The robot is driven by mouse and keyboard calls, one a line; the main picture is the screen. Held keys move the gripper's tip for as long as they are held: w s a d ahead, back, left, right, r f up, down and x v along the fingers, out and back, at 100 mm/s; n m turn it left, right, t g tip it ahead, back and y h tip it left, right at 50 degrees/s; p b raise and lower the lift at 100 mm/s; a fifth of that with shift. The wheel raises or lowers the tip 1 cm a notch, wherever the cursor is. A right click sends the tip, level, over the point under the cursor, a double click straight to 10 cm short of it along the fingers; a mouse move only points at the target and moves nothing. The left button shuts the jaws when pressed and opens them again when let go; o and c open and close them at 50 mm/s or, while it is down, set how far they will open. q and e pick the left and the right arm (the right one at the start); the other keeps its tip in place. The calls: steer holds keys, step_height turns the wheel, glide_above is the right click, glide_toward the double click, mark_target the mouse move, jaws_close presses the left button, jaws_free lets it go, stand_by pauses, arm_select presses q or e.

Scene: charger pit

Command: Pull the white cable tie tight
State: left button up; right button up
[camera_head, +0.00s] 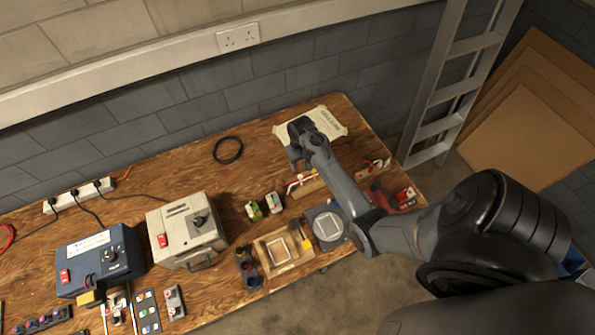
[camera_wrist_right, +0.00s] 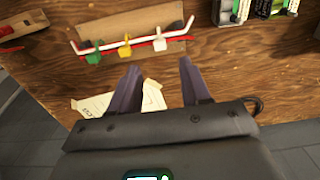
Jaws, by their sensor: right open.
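The white cable tie (camera_wrist_right: 160,44) sits on a red-and-white wire bundle (camera_wrist_right: 110,48) along a wooden board (camera_wrist_right: 128,24) in the right wrist view. A yellow tie (camera_wrist_right: 125,47) and a green tie (camera_wrist_right: 93,57) are on the same bundle, to its left. My right gripper (camera_wrist_right: 160,66) is open and empty, its fingertips apart and just short of the white tie in the picture. In the head view the right gripper (camera_head: 297,160) hangs over the bench beside the board (camera_head: 312,184). The arm hides part of the board. My left gripper is not in view.
A taped paper sheet (camera_head: 325,122) lies behind the gripper on the wooden bench (camera_head: 190,170). Small terminal blocks (camera_head: 264,206) and a wooden frame fixture (camera_head: 284,252) stand nearby. A black cable coil (camera_head: 228,150) lies left on clear wood. A ladder (camera_head: 440,110) leans at the right.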

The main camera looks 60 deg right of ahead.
mark_target(300, 176)
step_height(300, 176, down, 8)
steer(key=shift+r+b, duration=0.1)
steer(key=shift+b, duration=0.3)
jaws_close()
stand_by(0.3)
